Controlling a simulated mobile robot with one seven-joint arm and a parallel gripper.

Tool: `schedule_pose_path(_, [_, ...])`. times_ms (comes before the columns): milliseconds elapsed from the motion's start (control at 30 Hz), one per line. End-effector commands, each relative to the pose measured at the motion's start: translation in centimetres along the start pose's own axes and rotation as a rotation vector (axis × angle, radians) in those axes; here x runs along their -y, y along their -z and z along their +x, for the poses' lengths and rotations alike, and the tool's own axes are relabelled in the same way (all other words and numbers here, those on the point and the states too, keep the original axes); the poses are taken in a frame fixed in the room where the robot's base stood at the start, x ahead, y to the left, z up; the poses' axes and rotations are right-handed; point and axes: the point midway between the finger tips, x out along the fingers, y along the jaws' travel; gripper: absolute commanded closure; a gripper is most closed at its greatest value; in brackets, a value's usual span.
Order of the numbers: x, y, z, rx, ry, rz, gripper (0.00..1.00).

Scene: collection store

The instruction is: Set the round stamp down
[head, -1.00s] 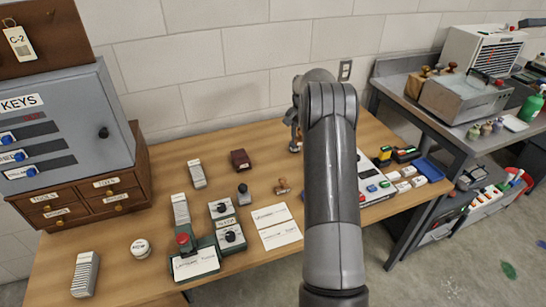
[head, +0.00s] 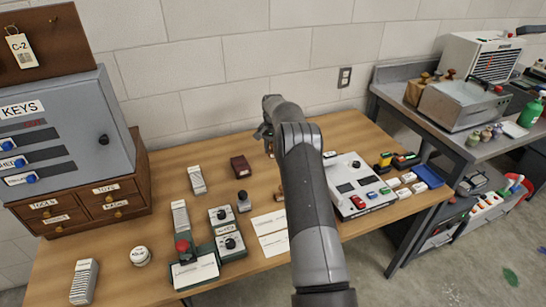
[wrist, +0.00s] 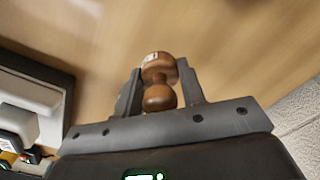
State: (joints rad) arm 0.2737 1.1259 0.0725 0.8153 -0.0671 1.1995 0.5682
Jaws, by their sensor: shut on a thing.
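The round stamp (wrist: 158,68), with a turned brown wooden handle and a small pale label, sits between the two fingers of my gripper (wrist: 160,88) in the wrist view. The fingers are shut on it. Bare wooden table top shows beyond it, but I cannot tell whether the stamp touches the table. In the head view my gripper (head: 266,136) is over the back part of the wooden table (head: 185,155), mostly hidden by my arm, and the held stamp is hardly visible there.
A small wooden-handled stamp (head: 281,190), partly behind my arm, lies near white cards (head: 270,225). A dark red box (head: 241,167) stands left of my gripper. A white device with coloured buttons (head: 352,182) is to the right.

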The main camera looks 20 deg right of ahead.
Motion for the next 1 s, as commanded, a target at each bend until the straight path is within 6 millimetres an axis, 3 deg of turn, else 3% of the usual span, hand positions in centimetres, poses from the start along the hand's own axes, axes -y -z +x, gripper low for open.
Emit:
schedule_pose_path(233, [-0.1,0.0,3.5,0.002,0.000,0.000,0.86])
schedule_pose_path(600, [-0.1,0.0,3.9,0.001,0.000,0.000,0.86])
schedule_pose_path(633, [-0.1,0.0,4.0,0.001,0.000,0.000,0.63])
schedule_pose_path(900, [-0.1,0.0,3.9,0.001,0.000,0.000,0.42])
schedule_pose_path(1000, [-0.1,0.0,3.9,0.001,0.000,0.000,0.42])
